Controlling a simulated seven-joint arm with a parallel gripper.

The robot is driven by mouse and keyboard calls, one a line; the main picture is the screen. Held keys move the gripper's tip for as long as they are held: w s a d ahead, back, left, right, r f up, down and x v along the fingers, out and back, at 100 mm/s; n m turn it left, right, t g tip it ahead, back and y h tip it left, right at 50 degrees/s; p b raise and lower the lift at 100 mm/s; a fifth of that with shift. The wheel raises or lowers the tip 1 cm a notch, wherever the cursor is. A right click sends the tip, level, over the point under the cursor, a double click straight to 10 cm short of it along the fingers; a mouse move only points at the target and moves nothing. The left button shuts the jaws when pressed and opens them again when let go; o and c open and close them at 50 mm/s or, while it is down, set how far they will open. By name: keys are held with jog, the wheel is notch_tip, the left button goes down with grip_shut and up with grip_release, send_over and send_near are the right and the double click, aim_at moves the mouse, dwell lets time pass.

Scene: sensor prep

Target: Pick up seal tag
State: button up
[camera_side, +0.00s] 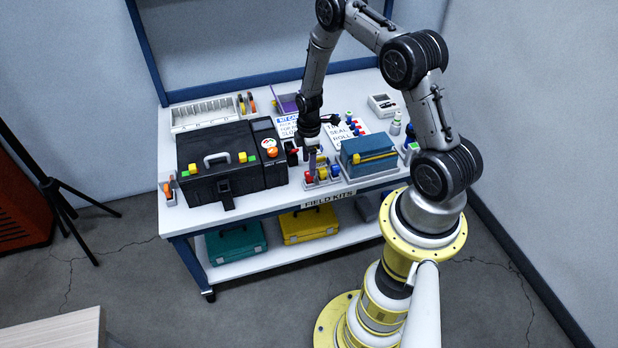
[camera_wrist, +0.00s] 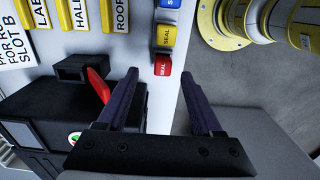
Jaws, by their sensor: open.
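Several small seal tags marked SEAL stand in a row at the table's front edge. In the wrist view, the red seal tag (camera_wrist: 162,67) is nearest my gripper, with the yellow seal tag (camera_wrist: 168,36) and the blue seal tag (camera_wrist: 170,3) beyond it. In the side view, the red (camera_side: 309,178), yellow (camera_side: 322,174) and blue (camera_side: 335,170) tags sit below and beside my gripper (camera_side: 312,166). My gripper (camera_wrist: 160,76) is open, pointing down. The red tag shows between its fingertips in the wrist view; I cannot tell whether they touch it.
A large black case (camera_side: 220,157) stands left of the gripper, with a small black box with a red lever (camera_wrist: 98,85) close to the left finger. A blue box (camera_side: 366,151) stands to the right. Label cards (camera_side: 345,134) lie behind. Open floor (camera_wrist: 240,80) lies past the table edge.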

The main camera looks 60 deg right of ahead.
aim_at(309, 178)
jog(key=f, duration=0.3)
jog(key=shift+s+a+f, duration=0.15)
jog(key=shift+a+f, duration=0.1)
jog(key=shift+f, duration=0.75)
grip_shut()
